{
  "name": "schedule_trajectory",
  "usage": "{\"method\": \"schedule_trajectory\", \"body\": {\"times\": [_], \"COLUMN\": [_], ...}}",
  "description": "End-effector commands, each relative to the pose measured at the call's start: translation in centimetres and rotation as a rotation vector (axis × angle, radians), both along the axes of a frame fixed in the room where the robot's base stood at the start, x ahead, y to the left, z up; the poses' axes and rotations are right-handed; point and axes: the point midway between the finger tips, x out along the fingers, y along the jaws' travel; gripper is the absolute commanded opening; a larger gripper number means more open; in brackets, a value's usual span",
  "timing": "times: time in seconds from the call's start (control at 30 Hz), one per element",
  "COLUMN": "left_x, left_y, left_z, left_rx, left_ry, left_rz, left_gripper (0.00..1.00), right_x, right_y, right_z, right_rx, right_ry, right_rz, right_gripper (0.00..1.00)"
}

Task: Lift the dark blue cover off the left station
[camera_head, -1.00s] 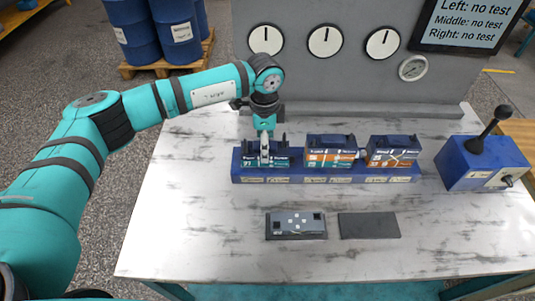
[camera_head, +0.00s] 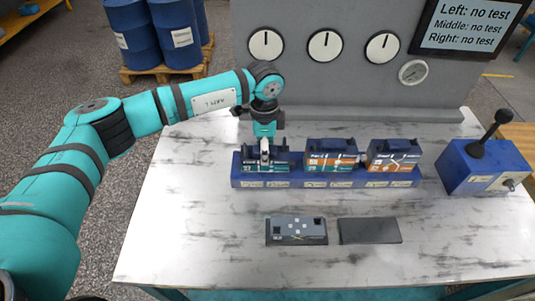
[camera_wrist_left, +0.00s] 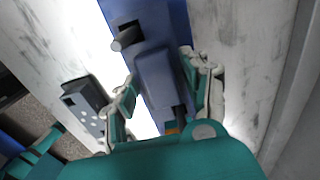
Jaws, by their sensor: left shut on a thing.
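The left station (camera_head: 282,167) is at the left end of a long blue base (camera_head: 300,182) on the table. It has a dark body with a teal label. My left gripper (camera_head: 264,148) points straight down onto it and is shut on its dark blue cover. In the left wrist view the cover (camera_wrist_left: 158,78) is a smooth blue block between the two fingers of my left gripper (camera_wrist_left: 165,95). The fingers hide part of the cover. I cannot tell whether it is still seated. My right gripper is not in view.
The middle station (camera_head: 331,160) and right station (camera_head: 393,157) stand close by on the base. A lever box (camera_head: 483,165) is at the right. A grey plate with parts (camera_head: 296,230) and a dark plate (camera_head: 369,230) lie in front. A grey panel (camera_head: 340,85) rises behind.

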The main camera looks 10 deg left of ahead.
Motion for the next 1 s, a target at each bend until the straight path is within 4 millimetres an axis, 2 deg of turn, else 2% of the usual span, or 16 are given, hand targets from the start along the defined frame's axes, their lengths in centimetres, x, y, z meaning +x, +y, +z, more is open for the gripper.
{"method": "schedule_trajectory", "body": {"times": [0.27, 1.0], "left_x": [0.1, 0.1], "left_y": [0.0, 0.0], "left_z": [0.6, 5.0], "left_rx": [-0.001, -0.002], "left_ry": [-0.002, -0.002], "left_rz": [0.0, 0.0], "left_gripper": [0.0, 0.0], "right_x": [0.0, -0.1], "right_y": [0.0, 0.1], "right_z": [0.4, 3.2], "right_rx": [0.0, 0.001], "right_ry": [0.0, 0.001], "right_rz": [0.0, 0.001], "right_gripper": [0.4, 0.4]}}
